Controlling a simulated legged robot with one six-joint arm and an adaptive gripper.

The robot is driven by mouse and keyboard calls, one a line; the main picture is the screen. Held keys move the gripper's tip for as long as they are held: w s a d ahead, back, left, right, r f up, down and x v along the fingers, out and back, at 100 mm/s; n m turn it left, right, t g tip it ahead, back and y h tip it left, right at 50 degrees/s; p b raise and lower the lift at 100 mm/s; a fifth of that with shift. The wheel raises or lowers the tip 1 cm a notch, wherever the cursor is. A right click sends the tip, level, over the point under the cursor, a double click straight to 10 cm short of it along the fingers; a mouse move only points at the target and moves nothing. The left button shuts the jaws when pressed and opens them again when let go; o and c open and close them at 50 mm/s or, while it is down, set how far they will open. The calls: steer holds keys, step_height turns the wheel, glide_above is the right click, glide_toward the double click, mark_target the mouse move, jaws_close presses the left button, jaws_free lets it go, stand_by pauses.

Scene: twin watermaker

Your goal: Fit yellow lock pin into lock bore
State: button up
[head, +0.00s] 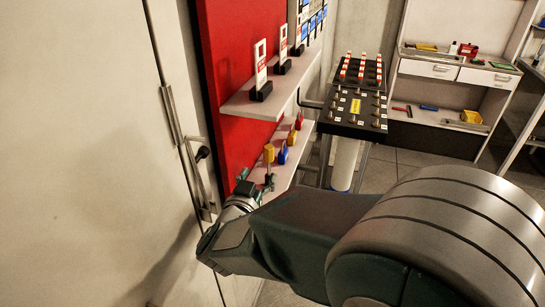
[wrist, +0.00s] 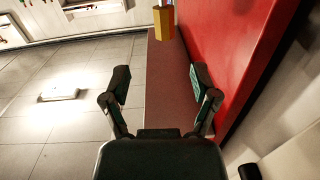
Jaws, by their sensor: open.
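A yellow pin (head: 269,153) with a thick head stands upright on the lower shelf by the red wall panel, nearest my gripper (head: 258,183). In the wrist view a yellow piece (wrist: 164,22) shows at the top edge, cut off by the frame, beyond my fingertips. My gripper (wrist: 160,74) is open, with nothing between its fingers, over the shelf surface. A second yellow-headed pin (head: 292,137) stands farther along the same shelf. I cannot make out which hole is the lock bore in either view.
A blue pin (head: 282,155) and a red pin (head: 299,122) share the lower shelf (wrist: 165,105). The upper shelf (head: 270,97) holds white tags on black bases. The red panel (wrist: 235,60) rises close beside my right finger. A black peg board (head: 357,108) stands behind.

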mark_target(267, 153)
steer(key=shift+h, duration=0.4)
steer(key=x, duration=0.4)
steer(key=shift+w+a+f, duration=0.1)
steer(key=shift+w+f, duration=0.05)
steer(key=shift+w, duration=0.25)
steer(key=shift+w+d, duration=0.25)
steer(key=x, duration=0.3)
steer(key=shift+w+a, duration=0.3)
steer(key=shift+w, duration=0.65)
steer(key=shift+d, duration=0.2)
steer(key=c, duration=0.3)
jaws_close()
